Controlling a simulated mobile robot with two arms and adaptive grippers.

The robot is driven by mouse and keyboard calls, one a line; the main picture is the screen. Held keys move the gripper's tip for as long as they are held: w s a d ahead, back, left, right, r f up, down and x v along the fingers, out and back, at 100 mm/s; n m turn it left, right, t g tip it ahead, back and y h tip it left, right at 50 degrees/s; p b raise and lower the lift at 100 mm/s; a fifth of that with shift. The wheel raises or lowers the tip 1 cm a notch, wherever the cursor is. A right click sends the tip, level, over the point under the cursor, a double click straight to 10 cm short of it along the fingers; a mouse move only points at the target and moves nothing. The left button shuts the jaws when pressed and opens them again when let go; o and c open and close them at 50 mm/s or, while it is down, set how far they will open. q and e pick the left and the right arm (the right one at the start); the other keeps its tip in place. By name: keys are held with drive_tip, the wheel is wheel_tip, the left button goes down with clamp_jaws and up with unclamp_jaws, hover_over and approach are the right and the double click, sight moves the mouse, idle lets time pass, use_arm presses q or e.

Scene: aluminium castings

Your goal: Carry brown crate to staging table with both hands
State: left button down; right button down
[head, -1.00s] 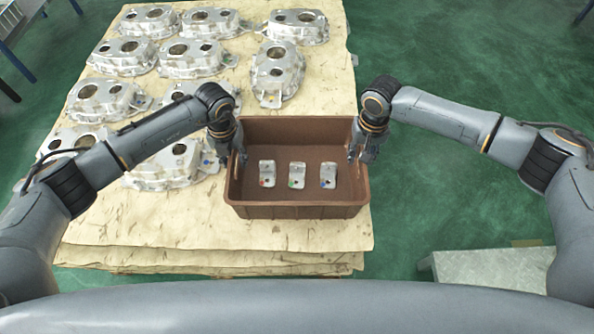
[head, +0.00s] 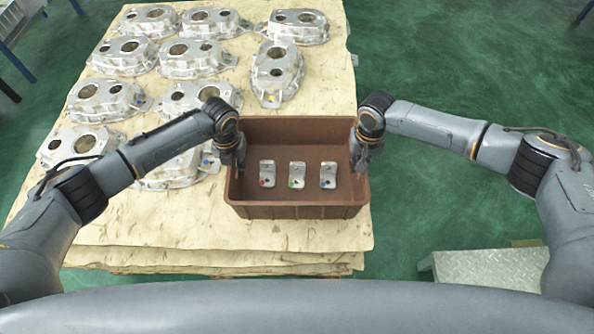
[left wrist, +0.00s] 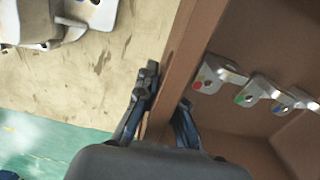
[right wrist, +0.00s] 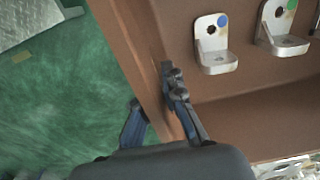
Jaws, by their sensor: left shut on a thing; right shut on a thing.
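The brown crate (head: 300,212) sits on the cardboard-covered stack of castings, near its front right corner. Three small metal brackets stand in a row inside it, with red, green and blue dots. My left gripper (head: 236,162) is shut on the crate's left wall; the left wrist view shows one finger on each side of the wall (left wrist: 185,70). My right gripper (head: 361,158) is shut on the right wall; the right wrist view shows its fingers on both sides of that wall (right wrist: 135,50). The staging table cannot be made out for certain.
Several aluminium castings (head: 195,58) cover the left and back of the cardboard layer (head: 150,232). A grey metal tread-plate surface (head: 490,268) lies at the lower right. Green floor (head: 460,70) is open to the right. Blue posts show at upper left.

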use_arm(q)
drive_tip(key=shift+w+r, duration=0.1)
drive_tip(key=shift+r, duration=0.05)
use_arm(e)
drive_tip(key=shift+w+r, duration=0.1)
drive_tip(key=shift+r, duration=0.05)
